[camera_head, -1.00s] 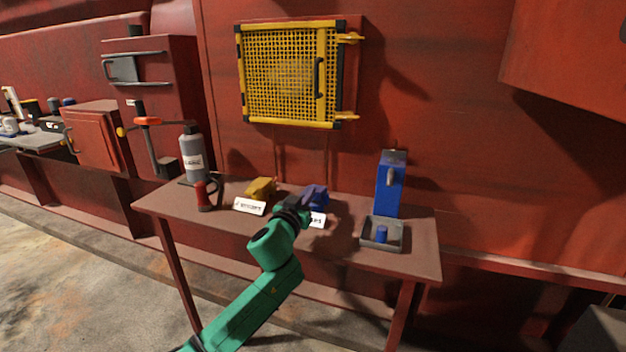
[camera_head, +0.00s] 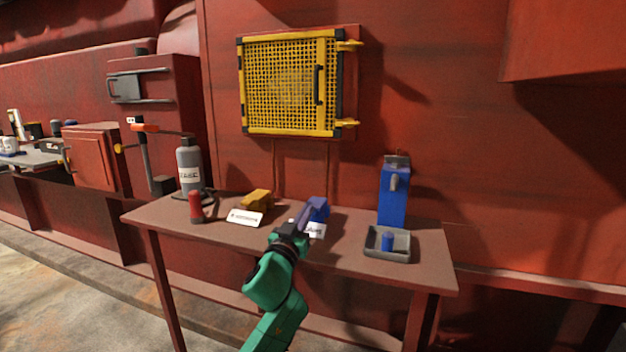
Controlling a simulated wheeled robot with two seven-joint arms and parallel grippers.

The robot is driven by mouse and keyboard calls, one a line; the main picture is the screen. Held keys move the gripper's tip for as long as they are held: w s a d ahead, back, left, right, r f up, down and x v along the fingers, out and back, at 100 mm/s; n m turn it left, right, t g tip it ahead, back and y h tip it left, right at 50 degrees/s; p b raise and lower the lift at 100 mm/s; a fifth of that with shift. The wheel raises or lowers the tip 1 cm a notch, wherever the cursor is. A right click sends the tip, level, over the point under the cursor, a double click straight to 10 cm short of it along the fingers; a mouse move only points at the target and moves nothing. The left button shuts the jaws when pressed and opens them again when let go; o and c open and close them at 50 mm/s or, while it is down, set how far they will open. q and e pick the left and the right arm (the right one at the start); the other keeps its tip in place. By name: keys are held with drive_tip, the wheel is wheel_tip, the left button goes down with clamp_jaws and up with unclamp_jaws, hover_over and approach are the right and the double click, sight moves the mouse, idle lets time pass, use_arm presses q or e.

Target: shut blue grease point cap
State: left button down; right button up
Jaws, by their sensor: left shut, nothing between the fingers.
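The blue grease point (camera_head: 319,208) is a small blue block on the red-brown bench (camera_head: 355,251), behind a white label (camera_head: 315,231) that is partly covered. My left gripper (camera_head: 302,217), on the green arm, is at the front left of the blue block, very close to it. It is shut and empty. I cannot tell whether it touches the block. The gripper hides part of the block's front left, and the cap's position cannot be made out. My right gripper is not in view.
A yellow grease point (camera_head: 257,199) with its white label (camera_head: 245,218) sits to the left. Beyond it are a red cylinder (camera_head: 196,208) and a grey bottle (camera_head: 190,168). A grey tray (camera_head: 373,245) with a blue piece and a tall blue box (camera_head: 393,195) stand right.

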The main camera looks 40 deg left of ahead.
use_arm(q)
drive_tip(key=shift+f, duration=0.15)
idle(0.5)
drive_tip(key=shift+s+d+f, duration=0.1)
drive_tip(key=shift+s, duration=0.2)
drive_tip(key=v, duration=1.4)
drive_tip(key=shift+b, duration=0.35)
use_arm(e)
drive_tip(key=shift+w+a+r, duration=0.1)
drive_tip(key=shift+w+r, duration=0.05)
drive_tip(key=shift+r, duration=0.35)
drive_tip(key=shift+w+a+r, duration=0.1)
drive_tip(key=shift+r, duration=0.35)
